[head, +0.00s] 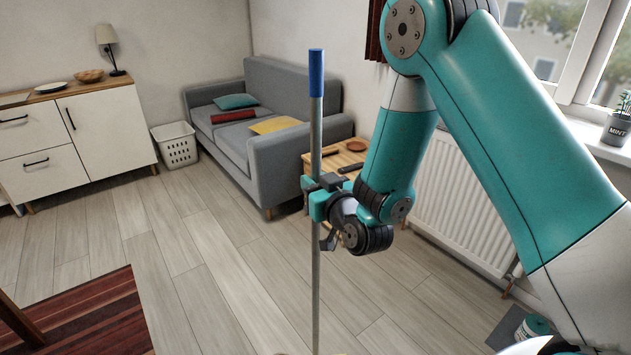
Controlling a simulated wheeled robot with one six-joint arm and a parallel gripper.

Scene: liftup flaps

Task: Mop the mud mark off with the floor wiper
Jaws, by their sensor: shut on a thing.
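The floor wiper (316,275) shows as a grey pole with a blue grip at its top, standing nearly upright in the middle of the head view. My gripper (318,201) is shut on the pole, some way below the blue grip. The wiper's lower end runs out of the bottom of the view, so its head is hidden. I see no mud mark on the floor (190,270) in view.
A grey sofa (275,85) stands at the back, with a small wooden table (345,160) beside it. A white basket (176,146) and a white cabinet (100,127) are at the left. A striped red rug (95,315) lies front left. A radiator (455,205) is on the right. Floor between is clear.

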